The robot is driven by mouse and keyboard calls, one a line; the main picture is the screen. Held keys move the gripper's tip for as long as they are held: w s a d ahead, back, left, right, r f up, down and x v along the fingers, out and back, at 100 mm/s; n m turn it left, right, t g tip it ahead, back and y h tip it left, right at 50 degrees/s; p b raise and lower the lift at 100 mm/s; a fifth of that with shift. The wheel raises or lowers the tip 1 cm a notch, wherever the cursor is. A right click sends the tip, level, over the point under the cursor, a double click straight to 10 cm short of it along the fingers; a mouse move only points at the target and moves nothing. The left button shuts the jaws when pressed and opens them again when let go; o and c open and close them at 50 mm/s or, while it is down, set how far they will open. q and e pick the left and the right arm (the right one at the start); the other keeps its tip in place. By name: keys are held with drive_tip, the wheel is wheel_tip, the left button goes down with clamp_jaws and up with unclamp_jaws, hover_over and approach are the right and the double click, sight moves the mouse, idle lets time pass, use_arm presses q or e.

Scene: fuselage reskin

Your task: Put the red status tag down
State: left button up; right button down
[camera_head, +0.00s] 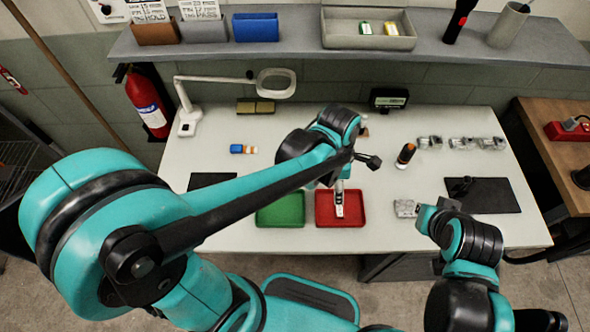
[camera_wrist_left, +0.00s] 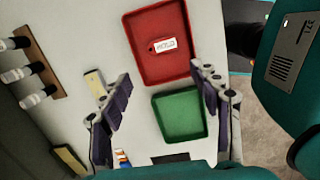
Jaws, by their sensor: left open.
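The red status tag with its white printed label lies flat in the red tray (camera_wrist_left: 179,77), where the wrist view shows the tag (camera_wrist_left: 163,46) near the middle of the floor. The head view shows the tag's white label (camera_head: 339,210) in the red tray (camera_head: 357,222), partly covered by my wrist. My left gripper (camera_wrist_left: 157,88) is open and empty, its fingers spread above the table and apart from the tag. My right gripper (camera_head: 428,216) is at the right front of the table beside a silver part (camera_head: 405,208); its jaws are not clear.
A green tray (camera_head: 281,210) stands just left of the red one. A magnifier lamp (camera_head: 275,84), an orange-and-black bottle (camera_head: 405,155) and several clear-and-metal parts (camera_head: 462,143) stand farther back. A dark mat (camera_head: 490,196) lies at the right.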

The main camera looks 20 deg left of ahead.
use_arm(q)
drive_tip(key=s+a+r+m+t, duration=0.2)
drive_tip(key=a+r+m+t, duration=0.1)
drive_tip(key=a+m, duration=0.4)
drive_tip(key=s+a+r+m+t+y, duration=0.1)
drive_tip(key=s+a+r+m+t, duration=0.1)
drive_tip(key=a+m, duration=0.6)
wheel_tip(320, 180, up, 2)
drive_tip(key=m+t, duration=0.1)
drive_tip(key=m, duration=0.4)
drive_tip(key=shift+s+a+r+m, duration=0.25)
drive_tip(key=shift+s+a+m, duration=0.05)
drive_tip(key=shift+s+m, duration=0.1)
